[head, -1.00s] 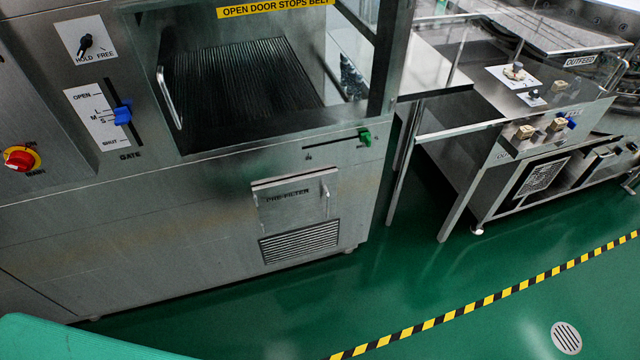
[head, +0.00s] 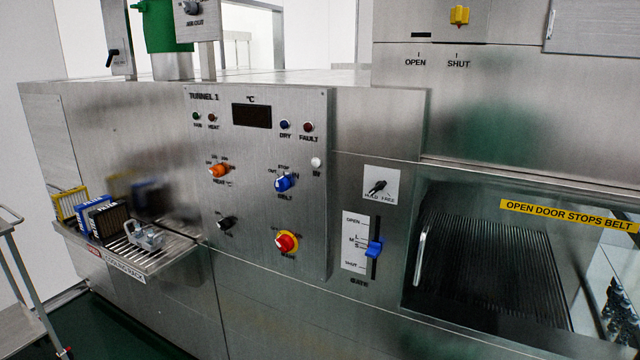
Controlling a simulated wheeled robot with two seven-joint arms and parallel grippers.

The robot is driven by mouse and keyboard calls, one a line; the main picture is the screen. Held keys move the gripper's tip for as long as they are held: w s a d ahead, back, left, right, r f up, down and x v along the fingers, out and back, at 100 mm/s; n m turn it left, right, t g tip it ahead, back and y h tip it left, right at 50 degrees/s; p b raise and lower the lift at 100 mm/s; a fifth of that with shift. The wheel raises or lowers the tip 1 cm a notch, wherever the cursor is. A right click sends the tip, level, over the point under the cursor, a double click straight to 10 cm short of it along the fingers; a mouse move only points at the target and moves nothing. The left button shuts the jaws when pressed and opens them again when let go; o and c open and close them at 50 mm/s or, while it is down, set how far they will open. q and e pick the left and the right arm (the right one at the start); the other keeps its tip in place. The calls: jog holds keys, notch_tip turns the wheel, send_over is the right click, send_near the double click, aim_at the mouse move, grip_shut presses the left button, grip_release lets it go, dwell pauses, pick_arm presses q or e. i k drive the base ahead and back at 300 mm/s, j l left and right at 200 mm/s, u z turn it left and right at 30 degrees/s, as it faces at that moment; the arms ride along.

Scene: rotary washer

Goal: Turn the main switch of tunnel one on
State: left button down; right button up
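The tunnel 1 control panel (head: 255,240) is in the middle-left of the head view, on the front of the steel washer. Its main switch (head: 286,242) is a red knob on a yellow round plate, low on the panel, with a label below it too small to read surely. I cannot tell its setting. Above it are a blue belt knob (head: 284,183) and an orange heat knob (head: 217,170); a black knob (head: 226,223) is to its left. The display (head: 251,115) is dark. Neither of my grippers is in view.
A cooling rack shelf (head: 160,252) with several small racks juts out left of the panel. A blue gate slider (head: 374,248) and a black hold/free switch (head: 377,187) are to the right, then a glazed door (head: 500,275). A cart (head: 25,300) stands at the far left.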

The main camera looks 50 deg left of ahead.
aim_at(285, 243)
jog(key=u, duration=2.1)
